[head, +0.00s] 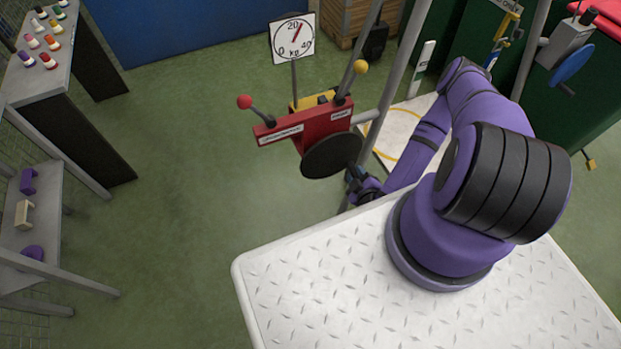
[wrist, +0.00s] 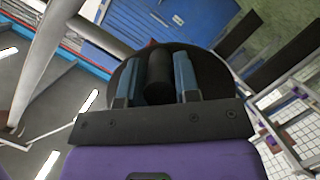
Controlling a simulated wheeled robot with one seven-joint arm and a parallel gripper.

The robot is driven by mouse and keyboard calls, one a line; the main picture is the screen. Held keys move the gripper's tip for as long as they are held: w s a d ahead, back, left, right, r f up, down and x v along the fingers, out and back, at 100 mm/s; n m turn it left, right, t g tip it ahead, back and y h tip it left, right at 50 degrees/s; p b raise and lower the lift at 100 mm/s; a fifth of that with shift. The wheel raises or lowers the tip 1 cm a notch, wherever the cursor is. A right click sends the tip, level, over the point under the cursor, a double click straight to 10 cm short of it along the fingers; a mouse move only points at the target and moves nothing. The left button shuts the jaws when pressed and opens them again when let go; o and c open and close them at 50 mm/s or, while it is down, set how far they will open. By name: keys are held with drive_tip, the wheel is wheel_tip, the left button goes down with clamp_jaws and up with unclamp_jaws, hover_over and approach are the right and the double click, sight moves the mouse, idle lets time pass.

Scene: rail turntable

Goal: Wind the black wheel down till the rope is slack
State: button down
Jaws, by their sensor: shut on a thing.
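The black wheel (head: 331,155) is a round disc on the front of a red winch box (head: 305,127). My gripper (head: 359,182) is at the wheel's right edge. In the wrist view the jaws are closed around the wheel's black cylindrical handle (wrist: 158,78), one blue finger on each side, with the dark disc behind. A dial (head: 292,38) marked 0, 20 and 40 kg stands behind the winch; its red needle points up, slightly right of 20. I cannot make out the rope clearly.
The winch box carries a red-knobbed lever (head: 245,102) and a yellow-knobbed lever (head: 360,67). Grey posts rise beside it. A blue wheel (head: 572,62) on a grey box is at far right. Shelves (head: 20,240) stand at left. Green floor between is clear.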

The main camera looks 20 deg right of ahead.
drive_tip(key=shift+d, duration=0.1)
drive_tip(key=shift+d+r+n+h, duration=0.5)
drive_tip(key=shift+r+n, duration=0.2)
drive_tip(key=shift+n, duration=0.2)
drive_tip(key=shift+r, duration=0.15)
drive_tip(key=shift+d+r+n+t+h, duration=0.3)
drive_tip(key=shift+r+n, duration=0.2)
drive_tip(key=shift+n, duration=0.2)
drive_tip(key=c, duration=0.7)
unclamp_jaws()
